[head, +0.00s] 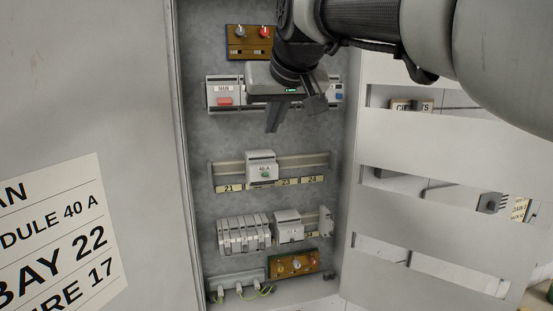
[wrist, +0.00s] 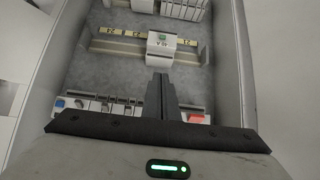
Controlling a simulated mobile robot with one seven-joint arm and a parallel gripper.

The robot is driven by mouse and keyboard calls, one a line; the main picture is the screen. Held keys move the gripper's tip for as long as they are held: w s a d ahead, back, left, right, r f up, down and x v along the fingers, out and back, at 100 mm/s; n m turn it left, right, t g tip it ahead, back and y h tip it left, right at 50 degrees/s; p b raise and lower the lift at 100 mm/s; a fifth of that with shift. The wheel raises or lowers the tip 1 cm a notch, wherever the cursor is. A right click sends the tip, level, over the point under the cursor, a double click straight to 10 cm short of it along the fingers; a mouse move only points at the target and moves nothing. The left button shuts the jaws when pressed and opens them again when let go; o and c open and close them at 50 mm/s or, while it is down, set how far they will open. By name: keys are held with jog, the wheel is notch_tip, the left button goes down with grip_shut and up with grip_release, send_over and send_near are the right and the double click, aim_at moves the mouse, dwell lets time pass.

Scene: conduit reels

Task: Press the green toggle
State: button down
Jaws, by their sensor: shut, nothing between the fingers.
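The green toggle (head: 264,174) sits on the front of a light grey module marked 40 A (head: 261,158), mounted on the middle rail. In the wrist view the module (wrist: 166,52) appears upside down with the toggle (wrist: 162,37) as a small green spot. My gripper (head: 273,127) is shut and empty, its fingers pointing down in the head view, above the module and apart from it. In the wrist view the closed fingers (wrist: 160,76) end just short of the module in the picture. The toggle's exact position is too small to tell.
The upper rail carries a MAIN unit with a red switch (head: 225,101), partly hidden by my gripper. Bay labels 21, 23 and 24 (head: 312,180) line the middle rail. Lower are several breakers (head: 243,235) and a terminal board (head: 293,264). Cabinet walls flank the panel; a slotted panel (head: 440,150) stands right.

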jog(key=p, duration=0.1)
send_over(264, 169)
jog(key=s, duration=0.1)
notch_tip(264, 169, down, 7)
jog(key=shift+d+r, duration=0.1)
jog(key=shift+r, duration=0.05)
jog(key=shift+s+d+f, duration=0.1)
jog(key=shift+s+f, duration=0.2)
jog(key=shift+f, duration=0.3)
jog(key=shift+s+d+f, duration=0.1)
jog(key=shift+s+f, duration=0.15)
jog(key=shift+f, duration=0.3)
jog(key=shift+s+f, duration=0.25)
jog(key=shift+s, duration=0.05)
jog(key=shift+s+d+f, duration=0.1)
jog(key=shift+f, duration=0.25)
jog(key=shift+f+b, duration=0.1)
jog(key=shift+b, duration=0.3)
jog(key=shift+f+b, duration=0.15)
jog(key=shift+b, duration=0.25)
jog(key=shift+s+t+b, duration=0.1)
jog(key=shift+t+b, duration=0.3)
jog(key=shift+b, duration=0.55)
